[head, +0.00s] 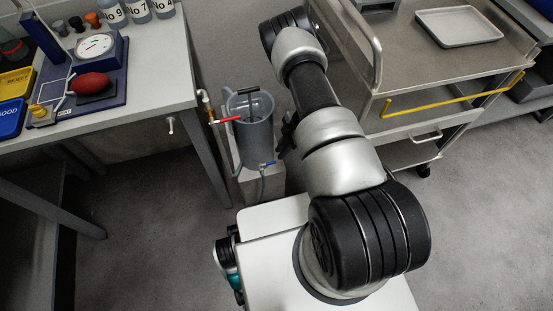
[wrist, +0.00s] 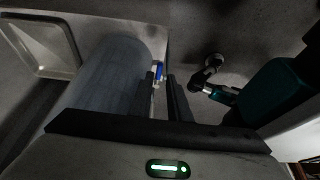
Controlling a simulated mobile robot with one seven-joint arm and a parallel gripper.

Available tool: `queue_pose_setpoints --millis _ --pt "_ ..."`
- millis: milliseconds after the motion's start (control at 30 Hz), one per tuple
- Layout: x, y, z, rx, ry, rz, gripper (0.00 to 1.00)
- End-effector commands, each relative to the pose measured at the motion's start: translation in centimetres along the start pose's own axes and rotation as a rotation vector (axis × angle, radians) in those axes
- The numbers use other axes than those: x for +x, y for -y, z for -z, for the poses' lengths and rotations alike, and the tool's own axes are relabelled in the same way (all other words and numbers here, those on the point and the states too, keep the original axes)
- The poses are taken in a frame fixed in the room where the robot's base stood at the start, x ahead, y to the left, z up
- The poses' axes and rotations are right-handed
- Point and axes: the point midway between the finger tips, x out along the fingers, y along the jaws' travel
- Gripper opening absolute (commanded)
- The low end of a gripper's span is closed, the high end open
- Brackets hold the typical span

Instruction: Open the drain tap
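The drain tap (head: 267,164) has a blue handle and sits low on the front of a grey cylindrical vessel (head: 255,142). A hose hangs below the tap. In the wrist view the blue tap handle (wrist: 159,70) shows just beyond my fingertips, beside the large rounded vessel (wrist: 108,75). My gripper (wrist: 163,90) is open, with a narrow empty gap between its two dark fingers. The handle lies near the tip of the left finger; I cannot tell whether they touch. In the head view my gripper (head: 287,133) is mostly hidden behind my arm, right of the vessel.
A red-handled tap (head: 228,120) sits on a pipe at the vessel's upper left. The vessel stands on a grey block (head: 248,188). A workbench (head: 160,90) is at left and a metal cart (head: 400,90) with a yellow rail (head: 455,96) at right. Floor is clear at lower left.

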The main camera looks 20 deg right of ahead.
Motion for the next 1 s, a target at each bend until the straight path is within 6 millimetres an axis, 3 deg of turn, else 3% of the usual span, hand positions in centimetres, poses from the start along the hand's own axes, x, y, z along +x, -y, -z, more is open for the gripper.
queue_pose_setpoints --millis 100,300,700,800,1000 --pt "2.6 0.1 -0.1 -0.001 0.000 0.001 0.16" --pt "4.9 0.0 -0.1 0.001 0.001 0.000 0.16" --pt "5.5 0.0 0.0 0.001 0.001 -0.001 0.16" --pt "5.5 0.0 0.0 0.000 0.001 -0.001 0.00" --pt "5.5 0.0 0.0 0.002 0.001 -0.001 0.00"
